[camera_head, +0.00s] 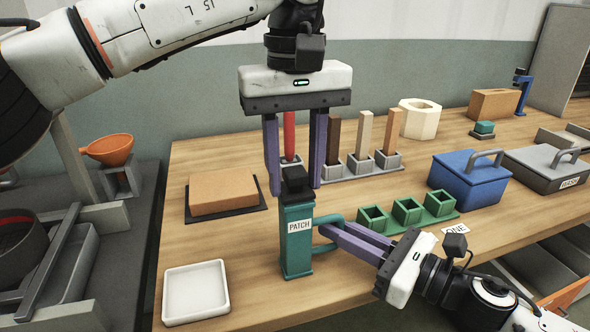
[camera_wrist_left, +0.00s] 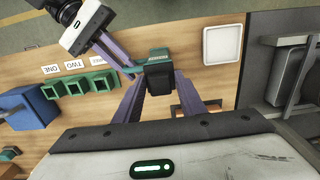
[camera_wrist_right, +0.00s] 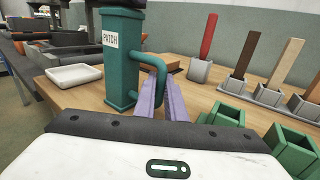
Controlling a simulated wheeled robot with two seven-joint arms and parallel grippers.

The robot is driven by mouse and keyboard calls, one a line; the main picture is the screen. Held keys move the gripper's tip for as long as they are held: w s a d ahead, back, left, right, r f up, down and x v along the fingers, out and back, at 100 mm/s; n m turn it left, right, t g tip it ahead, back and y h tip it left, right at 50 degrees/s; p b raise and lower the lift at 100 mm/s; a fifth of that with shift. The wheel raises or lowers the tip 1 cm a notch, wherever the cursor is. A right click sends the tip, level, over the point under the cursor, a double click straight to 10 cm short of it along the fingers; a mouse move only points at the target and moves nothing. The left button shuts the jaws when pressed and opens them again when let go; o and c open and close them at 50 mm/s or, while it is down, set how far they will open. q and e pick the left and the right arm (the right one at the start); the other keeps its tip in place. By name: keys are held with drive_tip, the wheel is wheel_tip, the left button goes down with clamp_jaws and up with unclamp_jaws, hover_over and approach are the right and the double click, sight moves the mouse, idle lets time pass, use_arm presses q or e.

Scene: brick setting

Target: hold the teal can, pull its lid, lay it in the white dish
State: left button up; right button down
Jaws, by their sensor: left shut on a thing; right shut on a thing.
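The teal can (camera_head: 297,247), labelled PATCH, stands upright near the table's front edge. Its black lid (camera_head: 295,182) sits at its top; any gap between them is hard to make out. My left gripper (camera_head: 294,186) points down from above, its fingers shut on the lid from both sides. The lid also shows between the fingers in the left wrist view (camera_wrist_left: 158,70). My right gripper (camera_head: 328,228) comes from the right and is shut on the can's teal side handle (camera_wrist_right: 160,62). The white dish (camera_head: 196,292) is empty, left of the can.
A brown block on a dark mat (camera_head: 223,192) lies behind the dish. Green square holders (camera_head: 408,212) and a blue lidded box (camera_head: 467,180) stand to the right. Coloured bars in grey holders (camera_head: 362,166) stand behind the can. The wood between can and dish is clear.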

sight(295, 170)
use_arm(q)
drive_tip(key=shift+r, duration=0.2)
drive_tip(key=shift+r, duration=0.9)
drive_tip(key=shift+r, duration=2.05)
use_arm(e)
drive_tip(key=c, duration=1.7)
unclamp_jaws()
drive_tip(key=shift+c, duration=0.2)
